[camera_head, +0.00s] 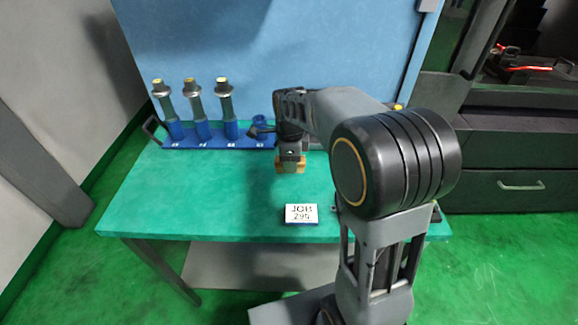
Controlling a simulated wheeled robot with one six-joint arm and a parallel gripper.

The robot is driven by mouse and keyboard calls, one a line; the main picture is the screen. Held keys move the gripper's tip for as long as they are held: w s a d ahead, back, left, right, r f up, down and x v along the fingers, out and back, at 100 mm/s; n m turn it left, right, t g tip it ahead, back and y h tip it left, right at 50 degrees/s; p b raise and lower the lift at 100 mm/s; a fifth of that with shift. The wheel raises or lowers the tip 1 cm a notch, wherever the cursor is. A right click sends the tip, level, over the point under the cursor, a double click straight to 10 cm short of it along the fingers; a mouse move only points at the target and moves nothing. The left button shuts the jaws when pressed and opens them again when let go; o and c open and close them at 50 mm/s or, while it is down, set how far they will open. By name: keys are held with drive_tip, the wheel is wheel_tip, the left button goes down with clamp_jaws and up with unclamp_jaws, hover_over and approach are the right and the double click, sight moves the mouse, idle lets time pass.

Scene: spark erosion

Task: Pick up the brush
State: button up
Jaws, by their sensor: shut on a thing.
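My gripper (290,165) points down over the green table, in front of the blue rack. It is shut on a small tan-brown thing, which I take to be the brush (283,184). Only a little of the brush shows below the jaws; the gripper hides the rest. I cannot tell whether the brush touches the table or is just above it.
A blue rack (180,144) at the back of the green table (180,195) holds several upright tool holders on its left; its right end is partly behind my arm. The table's left front is clear.

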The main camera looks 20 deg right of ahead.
drive_tip(key=s+r, duration=0.8)
drive_tip(key=s, duration=0.5)
drive_tip(key=shift+r, duration=0.2)
drive_tip(key=o, duration=0.4)
drive_tip(key=shift+c, duration=1)
